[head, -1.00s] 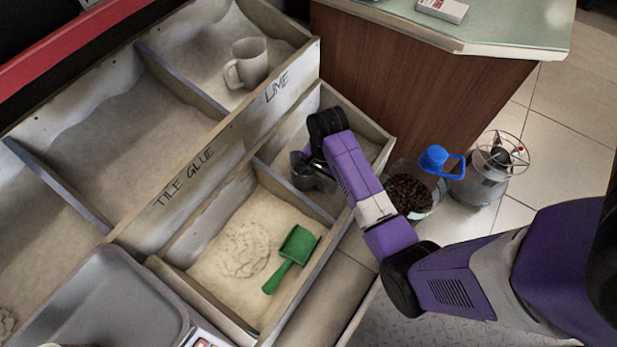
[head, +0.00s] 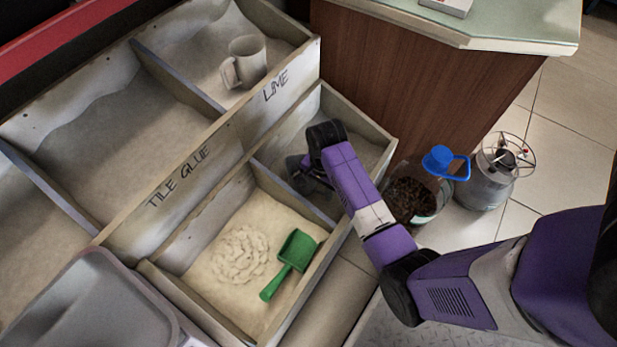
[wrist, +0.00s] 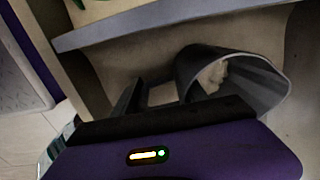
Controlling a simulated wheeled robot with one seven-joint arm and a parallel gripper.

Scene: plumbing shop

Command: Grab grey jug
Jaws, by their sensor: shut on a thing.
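A dark grey jug (wrist: 240,78) lies tilted in the wrist view, its wide mouth facing right and a pale lump showing inside. Its handle side is toward my gripper (wrist: 150,98), which is shut on the jug, seemingly at the handle; the exact contact is hard to make out. In the head view the jug (head: 296,167) is partly hidden by my gripper (head: 316,172), low inside the small bin at the right end of the lower row. A lighter grey-beige mug (head: 246,60) stands in the upper bin marked LIME, apart from my gripper.
Wooden bin walls surround my gripper. A green scoop (head: 290,262) lies on powder in the neighbouring lower bin. A grey tray (head: 100,310) is at lower left.

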